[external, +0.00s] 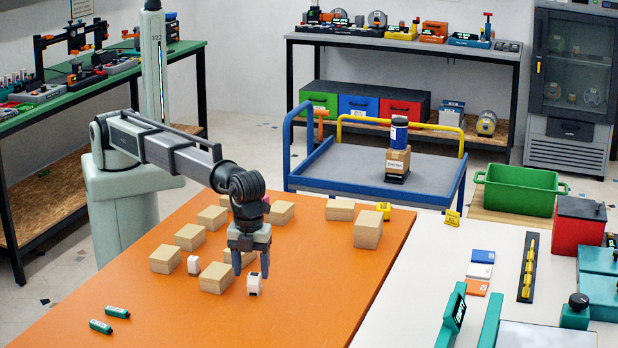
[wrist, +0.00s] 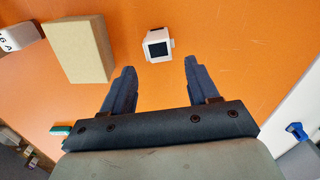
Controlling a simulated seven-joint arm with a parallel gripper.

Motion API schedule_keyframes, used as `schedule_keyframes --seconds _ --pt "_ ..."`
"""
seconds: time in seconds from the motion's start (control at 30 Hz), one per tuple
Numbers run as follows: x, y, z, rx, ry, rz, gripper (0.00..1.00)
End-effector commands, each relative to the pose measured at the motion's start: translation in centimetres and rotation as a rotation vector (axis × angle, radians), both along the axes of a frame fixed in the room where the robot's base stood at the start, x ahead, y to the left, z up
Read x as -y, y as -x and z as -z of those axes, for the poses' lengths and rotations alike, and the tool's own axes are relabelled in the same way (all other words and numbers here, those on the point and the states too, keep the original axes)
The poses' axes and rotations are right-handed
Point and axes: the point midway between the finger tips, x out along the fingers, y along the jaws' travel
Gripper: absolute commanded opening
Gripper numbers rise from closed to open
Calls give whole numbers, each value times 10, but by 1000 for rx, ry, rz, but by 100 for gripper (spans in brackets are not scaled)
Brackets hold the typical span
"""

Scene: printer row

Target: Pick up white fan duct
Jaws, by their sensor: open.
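The white fan duct (external: 254,285), a small white block-like part with a dark square opening, stands on the orange table (external: 330,280). In the wrist view the white fan duct (wrist: 166,33) lies just beyond the fingertips, roughly centred between them, with its dark opening facing the camera. My gripper (external: 251,273) is open and points down, its fingers close to the duct. In the wrist view my gripper (wrist: 160,66) is empty, and the gap between its fingers is wider than the duct. I cannot tell the exact height of the fingertips above the table.
A tan box (wrist: 77,50) stands left of the duct; several more boxes (external: 164,259) are spread behind and left. Another small white part with dark lettering (wrist: 18,37) stands further left. Two green cylinders (external: 109,319) lie at the front left. The orange table right of the duct is clear.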

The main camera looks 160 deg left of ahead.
Motion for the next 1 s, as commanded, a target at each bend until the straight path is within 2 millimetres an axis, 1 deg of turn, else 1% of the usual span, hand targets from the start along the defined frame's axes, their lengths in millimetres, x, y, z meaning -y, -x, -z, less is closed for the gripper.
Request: schedule_keyframes --seconds 0.17,0.4,0.5,0.7,1.0 --pt "-2 1 14 -1 0 0 60" --pt "-3 2 45 -1 0 0 60" --pt "-3 2 51 -1 0 0 60" --pt "-4 1 51 0 0 0 60" --pt "-4 1 51 0 0 0 31"
